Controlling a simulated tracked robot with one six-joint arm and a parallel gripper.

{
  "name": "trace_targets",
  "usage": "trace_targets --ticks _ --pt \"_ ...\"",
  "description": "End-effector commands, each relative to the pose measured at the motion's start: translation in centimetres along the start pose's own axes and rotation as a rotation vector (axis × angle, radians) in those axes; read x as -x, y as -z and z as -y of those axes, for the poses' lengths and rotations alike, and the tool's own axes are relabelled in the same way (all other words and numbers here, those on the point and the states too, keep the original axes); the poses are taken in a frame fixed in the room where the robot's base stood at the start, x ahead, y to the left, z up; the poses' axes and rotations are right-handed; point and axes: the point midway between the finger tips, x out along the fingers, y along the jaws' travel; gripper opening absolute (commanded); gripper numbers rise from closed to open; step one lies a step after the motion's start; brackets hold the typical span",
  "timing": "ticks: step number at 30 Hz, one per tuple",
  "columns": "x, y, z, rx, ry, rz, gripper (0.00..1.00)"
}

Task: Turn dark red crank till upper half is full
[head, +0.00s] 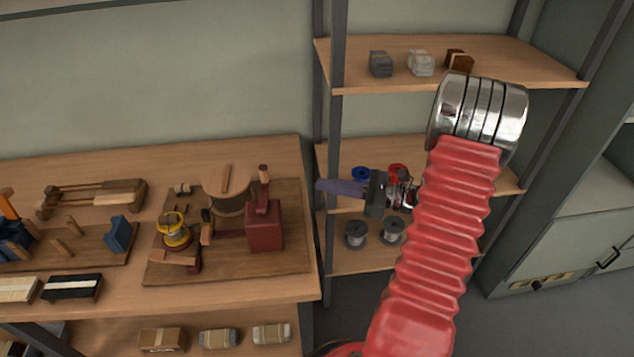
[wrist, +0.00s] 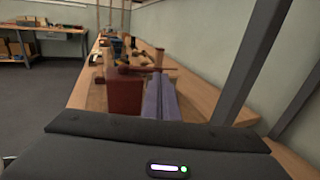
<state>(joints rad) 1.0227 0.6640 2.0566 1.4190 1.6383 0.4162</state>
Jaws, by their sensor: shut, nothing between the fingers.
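The tufting device stands on a dark wooden board on the bench in the head view. It has a dark red box (head: 264,228) with an upright dark red crank (head: 263,190) topped by a wooden knob. A round drum (head: 228,195) and a yellow spool (head: 174,232) are to its left. The brush halves are too small to tell apart. My gripper (head: 322,186) is shut and empty, to the right of the crank and apart from it. In the wrist view the purple fingers (wrist: 160,98) point toward the device, with the dark red box (wrist: 124,92) just left of them.
Shelves on the right hold bundles (head: 420,62), blue and red rings (head: 361,174) and grey spools (head: 356,234). A shelf post (head: 336,120) stands close behind my gripper. A clamp (head: 92,196) and a blue block (head: 119,234) lie left on the bench.

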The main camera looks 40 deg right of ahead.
Motion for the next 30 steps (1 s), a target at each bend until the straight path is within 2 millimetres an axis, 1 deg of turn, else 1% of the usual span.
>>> trace_targets --ticks 21,27,30 --pt "-10.1 0.0 -0.1 0.0 -0.003 0.0 0.0" --pt "-12.2 0.0 0.0 0.0 -0.001 0.0 0.0" --pt "-12.7 0.0 0.0 0.0 0.0 0.0 0.0"
